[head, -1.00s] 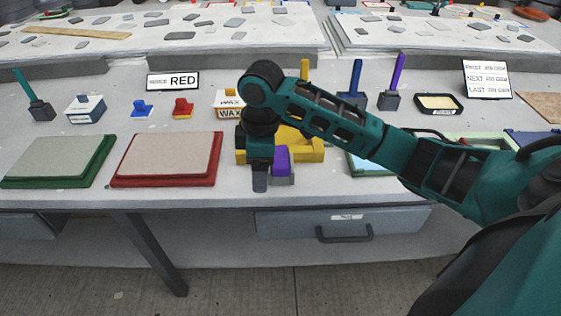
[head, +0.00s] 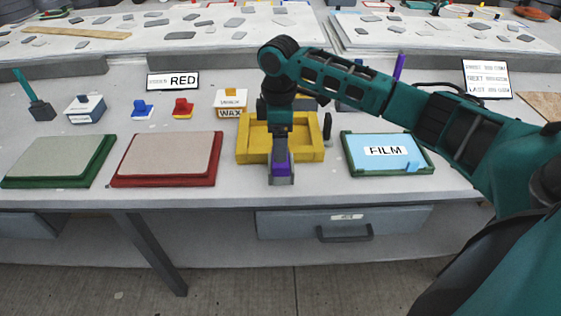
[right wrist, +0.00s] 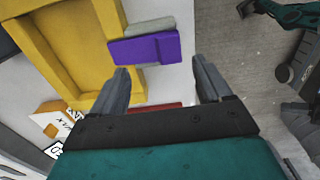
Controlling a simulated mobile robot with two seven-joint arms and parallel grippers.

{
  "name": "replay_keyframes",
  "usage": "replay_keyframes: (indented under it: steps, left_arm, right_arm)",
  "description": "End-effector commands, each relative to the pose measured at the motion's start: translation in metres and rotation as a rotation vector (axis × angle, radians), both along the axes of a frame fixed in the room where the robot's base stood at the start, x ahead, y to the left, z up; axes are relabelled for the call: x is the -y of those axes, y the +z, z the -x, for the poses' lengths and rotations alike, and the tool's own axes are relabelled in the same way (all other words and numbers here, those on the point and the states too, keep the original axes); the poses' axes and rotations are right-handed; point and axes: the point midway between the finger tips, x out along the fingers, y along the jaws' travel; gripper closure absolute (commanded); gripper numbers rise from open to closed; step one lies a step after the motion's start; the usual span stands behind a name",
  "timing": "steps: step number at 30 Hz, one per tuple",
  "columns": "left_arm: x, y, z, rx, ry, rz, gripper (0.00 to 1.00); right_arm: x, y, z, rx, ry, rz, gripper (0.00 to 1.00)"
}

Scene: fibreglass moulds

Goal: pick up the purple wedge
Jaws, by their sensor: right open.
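The purple wedge (head: 281,169) is at the front edge of the yellow mould frame, near the table edge, with a grey piece against it. In the right wrist view the wedge (right wrist: 145,49) lies just beyond the fingertips, the grey piece (right wrist: 150,27) on its far side. My right gripper (head: 281,158) is over the wedge and partly hides it in the head view. In the right wrist view the gripper (right wrist: 161,68) is open, with nothing between its fingers. The wedge sits toward the left finger's side. My left gripper is not in view.
The yellow mould (head: 312,144) stands right behind. A green-rimmed tray (head: 432,168) with a FILM label is to the right; a red-rimmed board (head: 170,160) is to the left. A WAX box (head: 231,103) stands behind. The table's front strip is clear.

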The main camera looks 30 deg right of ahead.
Motion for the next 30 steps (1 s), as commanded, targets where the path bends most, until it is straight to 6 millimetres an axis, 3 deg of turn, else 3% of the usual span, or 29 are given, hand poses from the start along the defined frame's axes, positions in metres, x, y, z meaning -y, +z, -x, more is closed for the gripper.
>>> replay_keyframes:
  steps: [9, 19, 30]
  left_arm:
    - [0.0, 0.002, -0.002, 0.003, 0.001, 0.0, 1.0]
    - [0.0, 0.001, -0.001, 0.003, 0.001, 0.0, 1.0]
    - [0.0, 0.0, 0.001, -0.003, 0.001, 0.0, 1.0]
  right_arm:
    - [-0.001, -0.043, 0.008, -0.003, -0.002, 0.002, 0.22]
    - [-0.001, -0.051, 0.008, -0.001, 0.0, 0.001, 0.22]
    - [-0.001, -0.051, 0.008, -0.001, -0.001, 0.0, 0.58]
